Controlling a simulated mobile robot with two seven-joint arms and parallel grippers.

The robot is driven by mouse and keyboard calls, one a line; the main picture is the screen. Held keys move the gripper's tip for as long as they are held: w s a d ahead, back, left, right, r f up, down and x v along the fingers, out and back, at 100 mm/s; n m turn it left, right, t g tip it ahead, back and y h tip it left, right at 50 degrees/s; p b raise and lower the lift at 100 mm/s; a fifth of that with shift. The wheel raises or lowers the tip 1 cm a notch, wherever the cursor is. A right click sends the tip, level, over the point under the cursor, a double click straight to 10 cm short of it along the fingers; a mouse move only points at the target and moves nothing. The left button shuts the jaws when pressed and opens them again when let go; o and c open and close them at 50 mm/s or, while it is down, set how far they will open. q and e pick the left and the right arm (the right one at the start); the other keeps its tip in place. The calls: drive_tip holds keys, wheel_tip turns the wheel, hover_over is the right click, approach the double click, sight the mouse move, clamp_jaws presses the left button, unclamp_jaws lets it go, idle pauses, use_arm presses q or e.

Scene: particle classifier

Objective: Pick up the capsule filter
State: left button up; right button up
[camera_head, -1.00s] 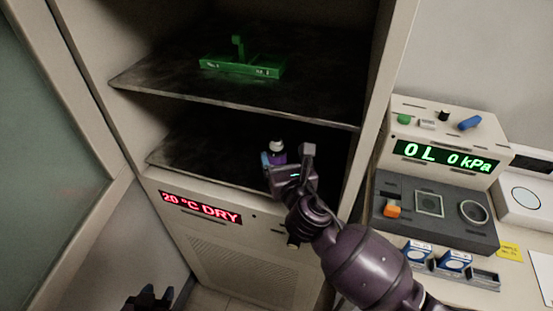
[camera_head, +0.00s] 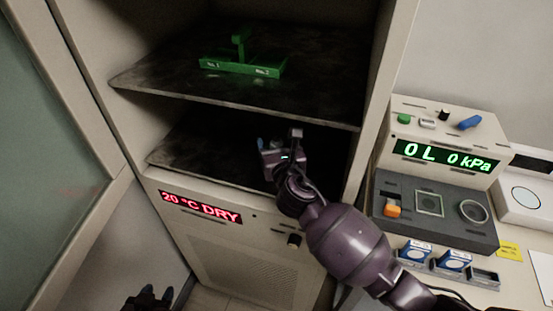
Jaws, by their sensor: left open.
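My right gripper (camera_head: 279,141) reaches into the lower compartment of the cabinet, over the lower shelf (camera_head: 195,150). Its two fingers show apart, but what lies between or behind them is hidden, so I cannot tell whether it holds anything. No capsule filter can be made out for certain; the small white-capped bottle-like object seen earlier at this spot is not visible now. My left gripper (camera_head: 157,292) is at the bottom edge of the view, low in front of the cabinet, open and away from the shelves.
A green rack (camera_head: 241,66) stands on the upper shelf (camera_head: 165,85). The cabinet front has a red "20 °C DRY" display (camera_head: 201,208). At right are a "0L 0 kPa" instrument (camera_head: 445,157), a grey panel (camera_head: 405,228) and blue-white boxes (camera_head: 453,260). The cabinet's right post stands close to my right arm.

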clamp_jaws()
drive_tip(key=shift+r, duration=0.15)
idle(0.4)
